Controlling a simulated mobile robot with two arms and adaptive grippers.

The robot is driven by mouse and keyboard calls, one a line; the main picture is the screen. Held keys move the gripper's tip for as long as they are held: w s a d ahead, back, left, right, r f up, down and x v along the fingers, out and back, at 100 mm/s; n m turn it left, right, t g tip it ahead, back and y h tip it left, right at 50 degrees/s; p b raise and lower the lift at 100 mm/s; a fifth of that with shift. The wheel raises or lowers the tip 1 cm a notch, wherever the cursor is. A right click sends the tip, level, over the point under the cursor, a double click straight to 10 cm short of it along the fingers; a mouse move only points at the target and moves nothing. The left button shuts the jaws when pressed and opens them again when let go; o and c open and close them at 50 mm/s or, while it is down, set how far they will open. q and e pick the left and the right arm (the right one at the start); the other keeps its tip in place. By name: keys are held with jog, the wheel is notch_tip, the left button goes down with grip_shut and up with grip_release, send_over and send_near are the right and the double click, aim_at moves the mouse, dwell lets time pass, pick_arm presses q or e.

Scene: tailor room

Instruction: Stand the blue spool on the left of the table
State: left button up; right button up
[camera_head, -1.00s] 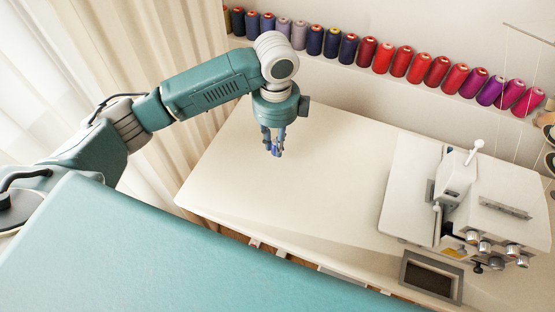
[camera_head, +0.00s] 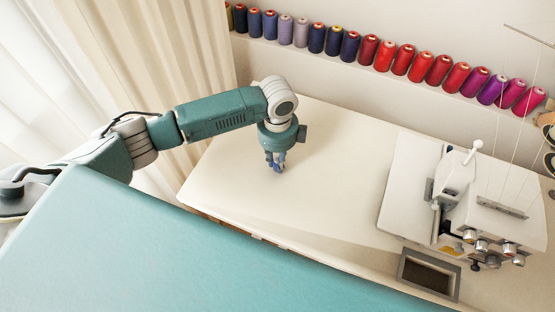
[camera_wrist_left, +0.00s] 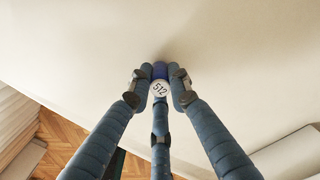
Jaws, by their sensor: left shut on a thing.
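My left gripper (camera_head: 276,163) points down over the left part of the white table (camera_head: 335,160) in the head view. Its fingers are shut on the blue spool (camera_wrist_left: 160,71), which shows in the left wrist view with a white end marked 512 facing the camera. In the head view only a small blue bit of the spool shows between the fingers. The spool looks close to the tabletop; I cannot tell whether it touches it. My right gripper is not in view.
A white sewing machine (camera_head: 480,205) stands on the right of the table. A row of coloured thread spools (camera_head: 386,56) stands on a ledge behind. Curtains (camera_head: 190,60) hang at the left. The table around my left gripper is clear.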

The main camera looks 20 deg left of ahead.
pick_arm(q)
jog(key=shift+f, duration=0.2)
jog(key=o, duration=0.9)
jog(key=shift+c, duration=0.2)
jog(key=shift+r, duration=0.1)
notch_tip(320, 180, up, 12)
jog(key=b, duration=0.2)
jog(key=shift+r, duration=0.15)
